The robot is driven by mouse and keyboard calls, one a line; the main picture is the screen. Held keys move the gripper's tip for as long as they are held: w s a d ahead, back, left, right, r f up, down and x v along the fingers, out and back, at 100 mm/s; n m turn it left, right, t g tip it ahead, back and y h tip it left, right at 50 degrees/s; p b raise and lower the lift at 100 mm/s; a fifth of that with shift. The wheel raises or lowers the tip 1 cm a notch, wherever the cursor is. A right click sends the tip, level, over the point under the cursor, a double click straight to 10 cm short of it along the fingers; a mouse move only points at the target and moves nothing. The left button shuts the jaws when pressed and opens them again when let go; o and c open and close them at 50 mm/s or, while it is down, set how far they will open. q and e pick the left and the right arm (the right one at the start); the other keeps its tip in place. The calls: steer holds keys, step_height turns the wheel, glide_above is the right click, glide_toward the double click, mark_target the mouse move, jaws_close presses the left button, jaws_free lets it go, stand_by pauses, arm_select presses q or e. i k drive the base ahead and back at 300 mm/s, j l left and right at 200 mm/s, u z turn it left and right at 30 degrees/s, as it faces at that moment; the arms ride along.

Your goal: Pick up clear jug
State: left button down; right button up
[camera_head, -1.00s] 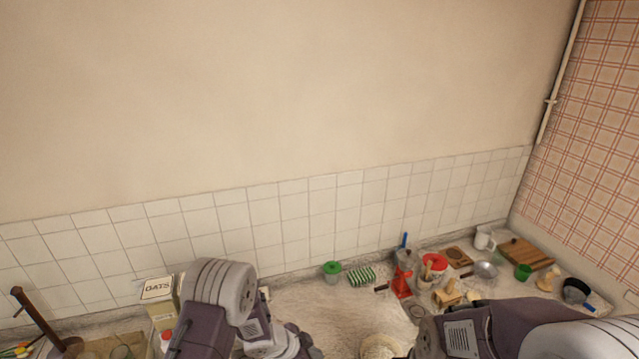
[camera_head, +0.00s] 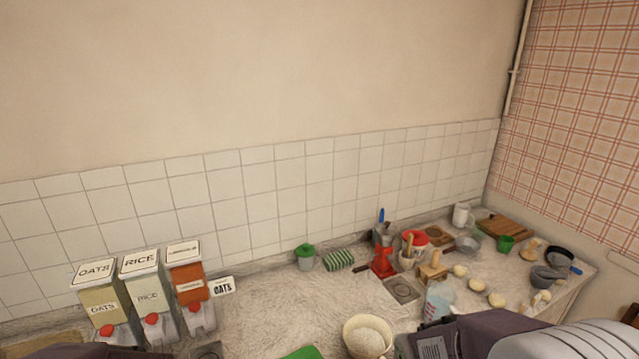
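A translucent, pale bluish vessel (camera_head: 438,298) stands on the counter right of centre, just beyond my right arm; it looks like the clear jug, but it is small and its lower part is partly hidden by the arm. My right arm comes in from the lower right, and its gripper is not in view. Only a dark bit of my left arm shows at the bottom left edge, and its gripper is not in view.
Oats (camera_head: 99,305), rice (camera_head: 147,300) and orange-filled (camera_head: 188,283) dispensers stand at left. A bowl of pale grain (camera_head: 367,337) is at front centre. A red grinder (camera_head: 383,262), wooden block (camera_head: 432,272) and several dough balls crowd the right. The counter's left-centre is mostly clear.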

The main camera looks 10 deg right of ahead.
mark_target(441, 298)
steer(key=k+l+z, duration=0.15)
steer(key=z, duration=0.3)
steer(key=k+l+z, duration=0.15)
steer(key=l+z, duration=0.3)
